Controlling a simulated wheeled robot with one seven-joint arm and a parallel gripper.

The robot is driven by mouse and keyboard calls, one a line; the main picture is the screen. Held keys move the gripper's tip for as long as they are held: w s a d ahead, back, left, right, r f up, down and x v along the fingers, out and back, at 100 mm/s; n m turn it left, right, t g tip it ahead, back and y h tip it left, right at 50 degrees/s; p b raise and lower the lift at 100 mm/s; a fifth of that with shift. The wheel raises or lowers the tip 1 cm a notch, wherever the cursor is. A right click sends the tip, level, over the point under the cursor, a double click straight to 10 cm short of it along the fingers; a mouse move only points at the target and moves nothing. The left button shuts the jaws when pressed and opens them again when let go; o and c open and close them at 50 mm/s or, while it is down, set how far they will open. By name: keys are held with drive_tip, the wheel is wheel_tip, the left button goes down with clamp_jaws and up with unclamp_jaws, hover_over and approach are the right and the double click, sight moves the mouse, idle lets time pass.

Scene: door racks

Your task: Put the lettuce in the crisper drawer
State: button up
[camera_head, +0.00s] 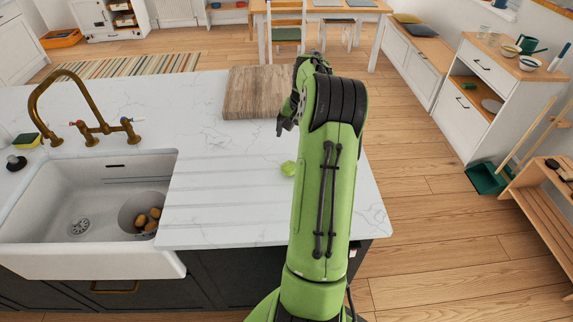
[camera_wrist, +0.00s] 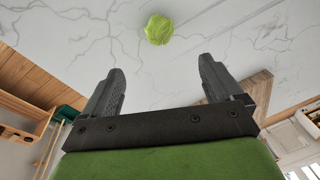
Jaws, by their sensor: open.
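The lettuce (camera_head: 289,168) is a small light-green ball on the white marble worktop, just left of my green arm in the head view. In the wrist view the lettuce (camera_wrist: 159,30) sits at the top middle, beyond and between my fingertips. My gripper (camera_wrist: 161,76) is open and empty, with its two dark fingers apart and not touching the lettuce. In the head view my gripper (camera_head: 281,124) is partly hidden by my arm, near the front edge of a wooden board. I cannot make out a crisper drawer in either view.
A wooden chopping board (camera_head: 258,92) lies at the back of the worktop (camera_head: 215,160). A white sink (camera_head: 60,225) with a brass tap (camera_head: 88,115) and a bowl of potatoes (camera_head: 143,212) is at left. A white cabinet (camera_head: 478,95) stands at right beyond open floor.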

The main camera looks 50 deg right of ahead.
sight(290, 165)
drive_tip(key=f, duration=0.5)
drive_tip(key=w+f, duration=0.1)
drive_tip(key=f, duration=0.4)
drive_tip(key=w+f, duration=0.1)
drive_tip(key=f, duration=0.4)
drive_tip(key=shift+w+d, duration=0.1)
drive_tip(key=shift+w, duration=0.15)
drive_tip(key=c, duration=1.2)
wheel_tip(290, 165, up, 10)
